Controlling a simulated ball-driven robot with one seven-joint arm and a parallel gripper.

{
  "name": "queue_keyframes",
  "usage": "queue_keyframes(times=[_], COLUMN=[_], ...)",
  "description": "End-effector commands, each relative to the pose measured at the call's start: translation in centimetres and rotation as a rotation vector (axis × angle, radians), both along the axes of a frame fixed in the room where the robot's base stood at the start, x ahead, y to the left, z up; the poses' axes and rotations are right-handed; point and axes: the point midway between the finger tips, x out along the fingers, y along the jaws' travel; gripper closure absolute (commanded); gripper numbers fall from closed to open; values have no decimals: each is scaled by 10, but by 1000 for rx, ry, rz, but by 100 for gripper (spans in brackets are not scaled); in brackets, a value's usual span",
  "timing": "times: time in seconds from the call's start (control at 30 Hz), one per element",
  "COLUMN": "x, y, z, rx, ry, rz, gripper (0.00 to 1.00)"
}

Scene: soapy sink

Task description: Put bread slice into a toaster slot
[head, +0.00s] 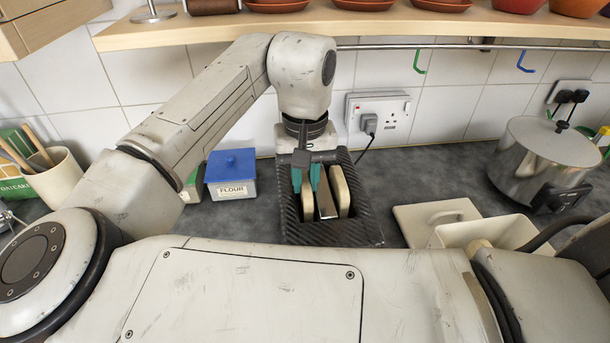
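The toaster (352,232) is a dark box with a woven pattern, standing on the counter in the middle of the head view. One pale bread slice (307,207) stands upright at its left slot. A second pale slice (342,190) stands at the right slot, with a metal strip between the two. My gripper (307,184) reaches down over the toaster from above. Its teal fingers lie close on both sides of the left slice and appear shut on it. The slot bottoms and the lower parts of the slices are hidden.
A flour tin (231,175) with a blue lid stands left of the toaster. A cream open container (480,234) and its lid (425,215) lie to the right, with a steel pot (545,160) beyond. A wooden shelf (400,27) and rail hang above. My arm crosses the foreground.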

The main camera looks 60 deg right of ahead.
Motion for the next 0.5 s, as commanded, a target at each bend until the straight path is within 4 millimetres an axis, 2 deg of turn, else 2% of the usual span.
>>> queue_keyframes(times=[0.03, 0.2, 0.5], x=[0, 0, 1], y=[0, 0, 0], z=[0, 0, 2], rx=[1, 2, 2], ry=[0, -1, -2], rz=[0, 1, 1], gripper=[74, 57, 57])
